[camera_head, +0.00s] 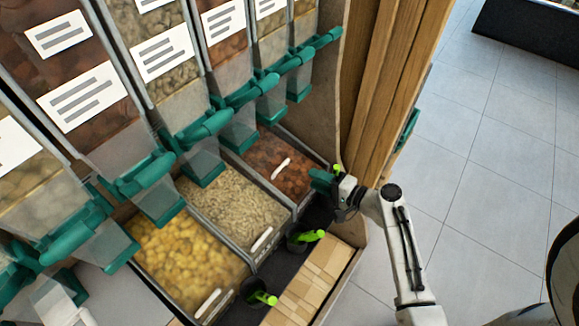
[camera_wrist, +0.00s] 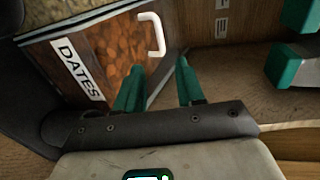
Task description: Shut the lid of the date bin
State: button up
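The date bin (camera_head: 262,158) is the far-right bin of the lower row in the head view, filled with brown dates. Its clear lid with a white handle (camera_head: 281,168) appears to lie over the dates; I cannot tell if it is fully shut. In the wrist view the label "DATES" (camera_wrist: 79,72) is on the left and the white handle (camera_wrist: 153,34) is at the top middle. My gripper (camera_head: 318,180) is at the bin's right front corner. Its two green fingers (camera_wrist: 160,64) are apart with nothing between them, just below the handle in the wrist view.
Bins of oats (camera_head: 232,200) and yellow pieces (camera_head: 185,255) stand to the left. Green-handled dispensers (camera_head: 205,130) hang above them. A wooden side panel (camera_head: 385,70) stands close to the gripper's right. Dark cups with green scoops (camera_head: 305,240) sit in front. Open tiled floor lies right.

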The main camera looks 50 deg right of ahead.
aim_at(289, 168)
jog(key=x, duration=1)
jog(key=shift+w+p, duration=0.35)
jog(key=shift+p, duration=0.05)
grip_shut()
jog(key=shift+s+f, duration=0.1)
